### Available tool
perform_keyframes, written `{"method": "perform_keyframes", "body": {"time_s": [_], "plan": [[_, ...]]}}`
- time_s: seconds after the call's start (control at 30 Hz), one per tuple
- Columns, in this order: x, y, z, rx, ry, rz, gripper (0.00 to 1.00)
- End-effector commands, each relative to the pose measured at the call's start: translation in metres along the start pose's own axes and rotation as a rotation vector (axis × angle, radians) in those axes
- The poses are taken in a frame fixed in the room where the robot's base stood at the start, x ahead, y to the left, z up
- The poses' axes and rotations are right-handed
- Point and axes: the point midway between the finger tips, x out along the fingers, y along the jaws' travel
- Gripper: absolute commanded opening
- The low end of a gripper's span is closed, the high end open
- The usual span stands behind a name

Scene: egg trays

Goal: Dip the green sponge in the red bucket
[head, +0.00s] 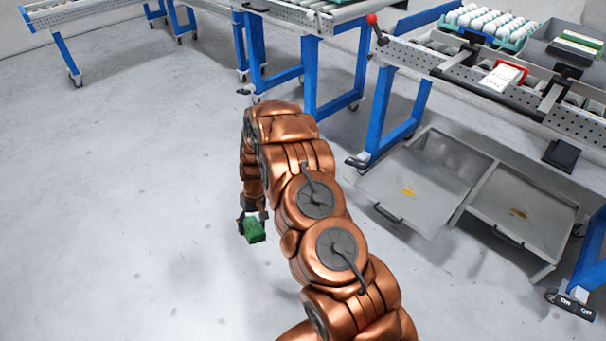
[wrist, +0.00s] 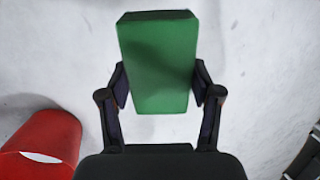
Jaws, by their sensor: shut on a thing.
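The green sponge (wrist: 157,65) is held between the two fingers of my gripper (wrist: 160,85) in the wrist view, with grey floor beyond it. In the head view the sponge (head: 252,230) hangs from my gripper (head: 249,215) above the floor, left of my copper arm. The red bucket (wrist: 62,132) stands at the lower left of the wrist view, apart from the sponge and partly cut off by the frame edge. A pale patch shows in its opening. The bucket does not show in the head view.
Blue-legged conveyor tables (head: 378,110) stand at the back and right. Two low grey trays with yellow marks (head: 424,186) sit under the right table. A teal egg tray (head: 481,35) rests on top. The floor at left (head: 120,200) is clear.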

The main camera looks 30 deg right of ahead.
Motion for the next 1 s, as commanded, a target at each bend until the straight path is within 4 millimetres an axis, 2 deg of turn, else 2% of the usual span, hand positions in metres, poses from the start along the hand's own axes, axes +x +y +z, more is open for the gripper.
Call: {"method": "perform_keyframes", "body": {"time_s": [0.7,1.0], "plan": [[0.047,0.011,-0.007,0.001,-0.002,-0.001,0.36],[0.059,0.015,-0.010,0.000,0.000,0.000,0.36]]}}
